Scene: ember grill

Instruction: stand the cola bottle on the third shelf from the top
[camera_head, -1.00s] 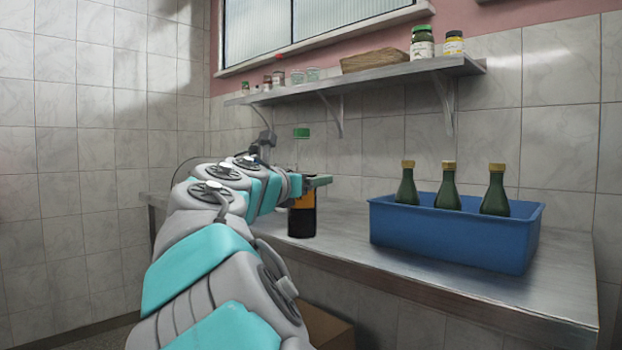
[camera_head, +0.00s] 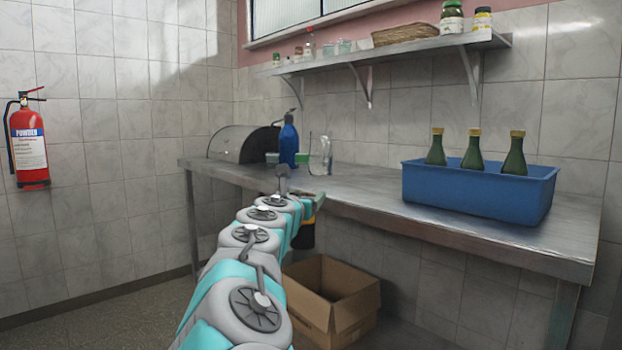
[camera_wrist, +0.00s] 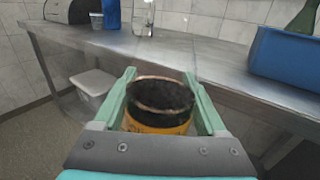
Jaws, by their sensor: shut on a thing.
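The bottle looks upright, in front of the table's edge and off the tabletop. One wall shelf (camera_head: 420,46) shows above the table. I see no stack of three shelves.
A steel table (camera_head: 400,213) runs along the wall. It bears a blue crate (camera_head: 478,194) with green bottles, a blue bottle (camera_head: 289,142) and a domed metal box (camera_head: 240,143). An open cardboard box (camera_head: 335,300) is below. A fire extinguisher (camera_head: 28,145) hangs left.

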